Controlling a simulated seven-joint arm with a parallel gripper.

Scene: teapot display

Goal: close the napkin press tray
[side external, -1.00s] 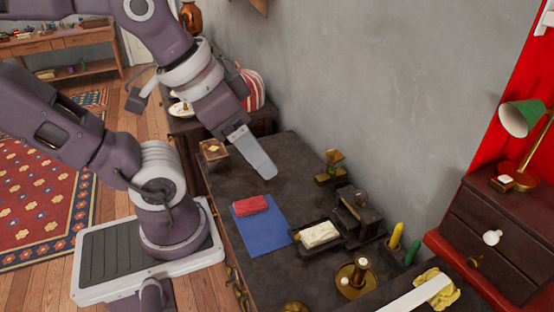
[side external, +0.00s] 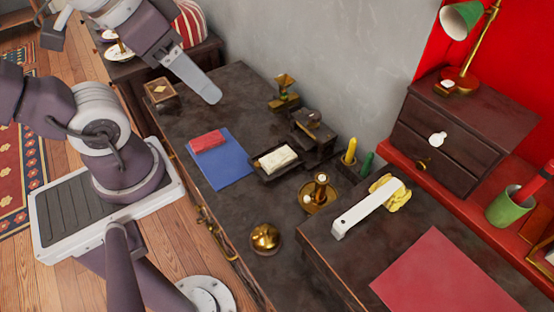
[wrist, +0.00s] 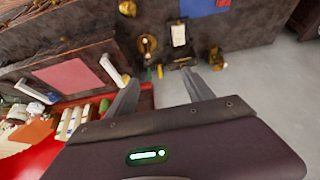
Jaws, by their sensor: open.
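The napkin press (side external: 316,128) is a small dark block on the dark table, beside the wall. Its tray (side external: 259,176) is out in front of it, with a folded cream napkin (side external: 278,159) on it. The napkin also shows in the wrist view (wrist: 178,36), with the dark press (wrist: 181,63) next to it. My gripper (side external: 212,97) is above the far part of the table, up and left of the press in the side view, touching neither press nor tray. In the wrist view my gripper (wrist: 160,76) has its two fingers wide apart with nothing between them.
A blue mat (side external: 222,170) with a red cloth (side external: 208,141) lies left of the tray. A brass candle holder (side external: 320,193), a brass bell (side external: 265,238), a brass stand (side external: 284,93) and yellow and green candles (side external: 350,151) stand around the press. The far tabletop is mostly clear.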

